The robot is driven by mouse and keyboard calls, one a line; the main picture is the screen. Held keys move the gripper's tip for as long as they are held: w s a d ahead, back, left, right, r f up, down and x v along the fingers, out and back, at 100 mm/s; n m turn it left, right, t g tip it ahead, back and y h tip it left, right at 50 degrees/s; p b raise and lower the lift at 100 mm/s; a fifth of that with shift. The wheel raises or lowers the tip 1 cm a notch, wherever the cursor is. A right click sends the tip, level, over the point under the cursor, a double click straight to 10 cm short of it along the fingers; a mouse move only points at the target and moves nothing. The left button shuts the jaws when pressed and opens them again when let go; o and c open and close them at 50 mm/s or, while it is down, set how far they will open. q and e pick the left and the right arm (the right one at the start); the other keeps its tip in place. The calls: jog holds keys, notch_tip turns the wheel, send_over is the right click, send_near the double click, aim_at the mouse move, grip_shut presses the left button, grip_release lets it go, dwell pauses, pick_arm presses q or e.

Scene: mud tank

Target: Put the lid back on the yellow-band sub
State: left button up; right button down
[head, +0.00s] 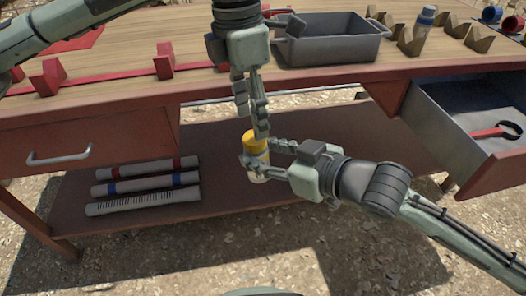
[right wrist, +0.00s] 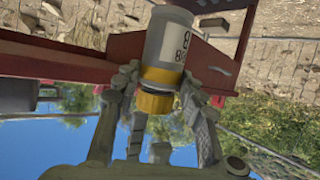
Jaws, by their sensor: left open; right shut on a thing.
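The yellow-band sub (head: 257,168) is a pale cylinder with a yellow top (head: 256,142), held in front of the table. In the right wrist view, the sub (right wrist: 169,42) shows dark label marks, a yellow band and a yellow lid-like ring (right wrist: 155,103). I cannot tell whether that ring is fully seated. My right gripper (head: 264,156) is shut on the sub from the right; its fingers flank it in the wrist view. My left gripper (head: 255,118) is open, pointing down just above the yellow top. I cannot tell if its fingertips touch it.
A grey bin (head: 335,50) stands on the table behind my left gripper. Wooden cradles (head: 411,43) and a blue-topped tube (head: 423,25) are to its right. An open drawer (head: 440,120) juts out at right. Several long tubes (head: 145,188) lie on the lower shelf.

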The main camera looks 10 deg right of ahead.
aim_at(264, 156)
pick_arm(q)
notch_tip(264, 156, up, 3)
jog(key=n, duration=0.6)
jog(key=shift+w+a+r, duration=0.1)
jog(key=shift+r, duration=0.1)
jog(key=shift+f, duration=0.1)
jog(key=shift+d+f, duration=0.15)
jog(key=shift+f, duration=1.8)
jog(key=shift+d+f, duration=0.15)
jog(key=shift+f, duration=1.8)
jog(key=shift+c, duration=0.3)
jog(key=c, duration=1.1)
jog(key=m, duration=0.6)
